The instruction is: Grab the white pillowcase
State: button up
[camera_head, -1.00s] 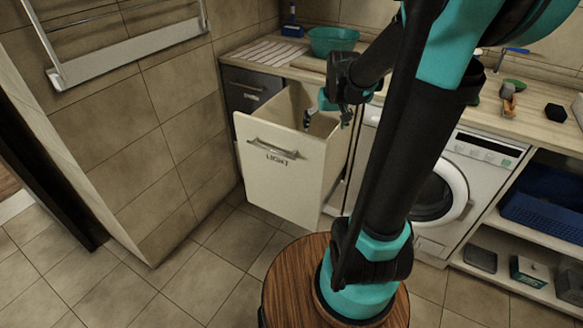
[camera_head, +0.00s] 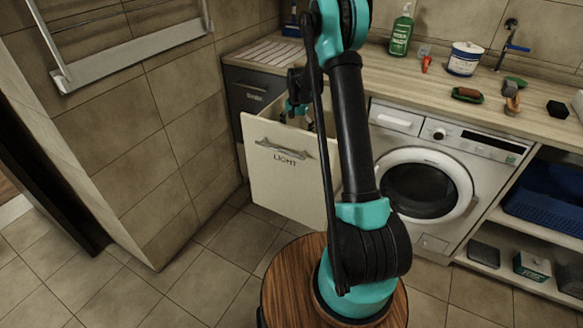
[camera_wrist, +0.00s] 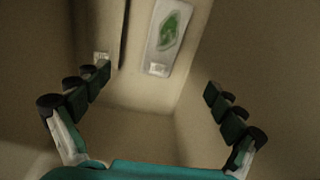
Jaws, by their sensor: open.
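A pale drawer marked LIGHT (camera_head: 286,185) stands pulled open below the counter. My gripper (camera_wrist: 158,82) is open and empty, with its two fingers spread wide between beige walls in the wrist view. In the head view my wrist reaches down into the drawer, and the drawer front and my arm hide the fingertips. A flat whitish rectangle with a green leaf-like mark (camera_wrist: 160,48) lies ahead of the fingers, apart from them. I cannot tell whether it is the white pillowcase. No other white cloth shows.
A dark drawer (camera_head: 249,88) is beside the pale one. A washing machine (camera_head: 405,215) stands to the right. The counter holds a green bottle (camera_head: 401,33) and a white tub (camera_head: 464,58). A blue basket (camera_head: 545,213) sits on the shelf. The floor at left is clear.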

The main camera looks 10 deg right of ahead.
jog(key=shift+m, duration=0.3)
jog(key=f, duration=1.3)
jog(key=w+a+f, duration=0.1)
jog(key=f, duration=0.5)
jog(key=shift+f, duration=0.4)
jog(key=c, duration=1.4)
jog(key=shift+r, duration=0.1)
jog(key=shift+c, duration=0.2)
